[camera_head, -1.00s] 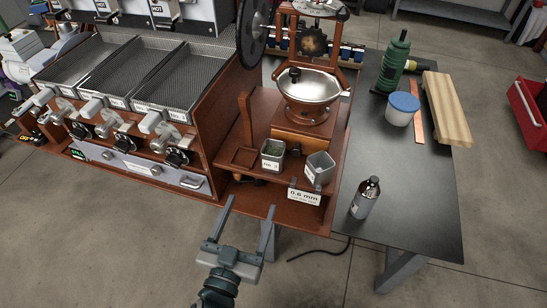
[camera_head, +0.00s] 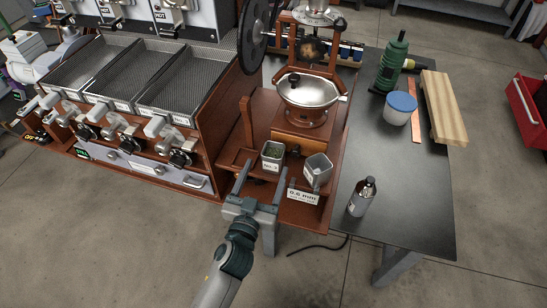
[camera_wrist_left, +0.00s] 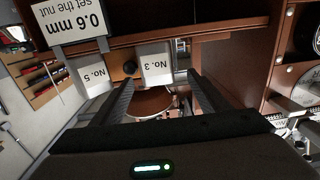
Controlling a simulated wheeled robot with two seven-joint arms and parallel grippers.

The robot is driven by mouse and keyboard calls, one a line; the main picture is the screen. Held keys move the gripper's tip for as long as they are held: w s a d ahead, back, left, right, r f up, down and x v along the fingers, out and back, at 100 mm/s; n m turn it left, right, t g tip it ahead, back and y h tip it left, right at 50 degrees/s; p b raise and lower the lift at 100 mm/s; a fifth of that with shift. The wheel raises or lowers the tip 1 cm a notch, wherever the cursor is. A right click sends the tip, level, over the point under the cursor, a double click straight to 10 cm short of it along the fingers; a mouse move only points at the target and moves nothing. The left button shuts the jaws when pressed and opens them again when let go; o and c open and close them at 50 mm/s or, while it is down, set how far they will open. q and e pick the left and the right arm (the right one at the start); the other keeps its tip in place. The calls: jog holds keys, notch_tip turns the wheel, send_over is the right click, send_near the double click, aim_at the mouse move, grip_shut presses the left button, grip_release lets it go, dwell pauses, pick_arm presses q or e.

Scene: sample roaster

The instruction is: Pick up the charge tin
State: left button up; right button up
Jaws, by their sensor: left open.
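Two small square grey tins stand side by side on the wooden shelf of the grinder. The left one (camera_head: 272,164) holds green contents; in the wrist view its label reads No. 3 (camera_wrist_left: 157,72). The right tin (camera_head: 318,169) looks empty inside; its label reads No. 5 (camera_wrist_left: 95,82). Neither is visibly marked as the charge tin. My left gripper (camera_head: 263,177) is open and empty, just in front of the No. 3 tin. In the wrist view the gripper's fingers (camera_wrist_left: 162,80) point at the No. 3 tin, which shows between their tips. My right gripper is not in view.
The grinder's bowl (camera_head: 309,91) stands behind the tins, and a wooden post (camera_head: 247,122) rises at left. A bottle (camera_head: 361,197) stands on the dark table at right.

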aim_at(270, 162)
pick_arm(q)
jog(key=shift+w+d+p, duration=0.2)
jog(key=shift+w+p, duration=0.1)
jog(key=shift+w, duration=0.2)
jog(key=shift+p+x, duration=0.65)
jog(key=shift+x, duration=1.45)
jog(key=shift+d+f, duration=0.1)
jog(key=shift+c, duration=0.6)
jog(key=shift+s, duration=0.1)
jog(key=c, duration=1.1)
